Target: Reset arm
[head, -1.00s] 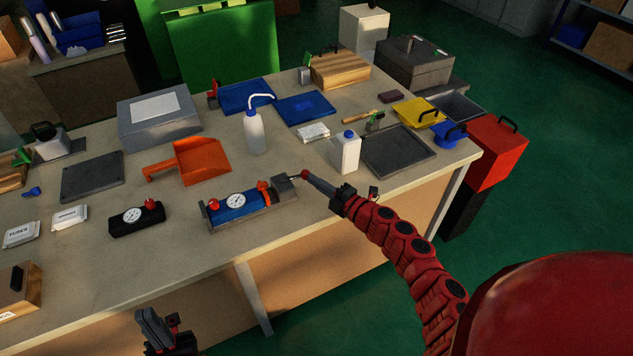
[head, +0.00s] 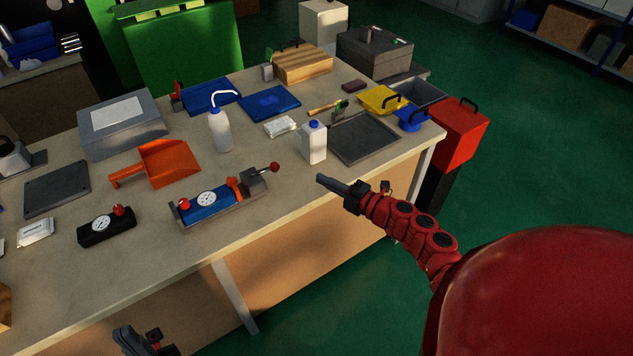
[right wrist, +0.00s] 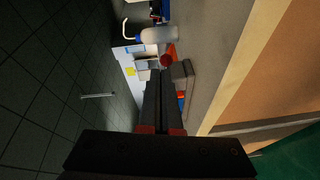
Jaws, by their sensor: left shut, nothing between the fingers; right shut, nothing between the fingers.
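The crimping press (head: 219,197) sits near the front edge of the bench, with a blue body, a white dial and red knobs. Its lever ends in a red ball (head: 274,167) on the right and stands clear of any gripper. My right gripper (head: 321,179) is shut and empty, to the right of the red ball and apart from it. In the right wrist view the shut fingers (right wrist: 164,75) point toward the bench, with a red ball (right wrist: 166,60) beyond their tips. My left gripper (head: 121,333) is shut and empty, low at the left, in front of the bench.
A black gauge block (head: 106,227) stands left of the press. An orange scoop (head: 160,164), a wash bottle (head: 219,130) and a white bottle (head: 314,143) stand behind. A dark tray (head: 364,138) lies at the right. The space around my right gripper is free.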

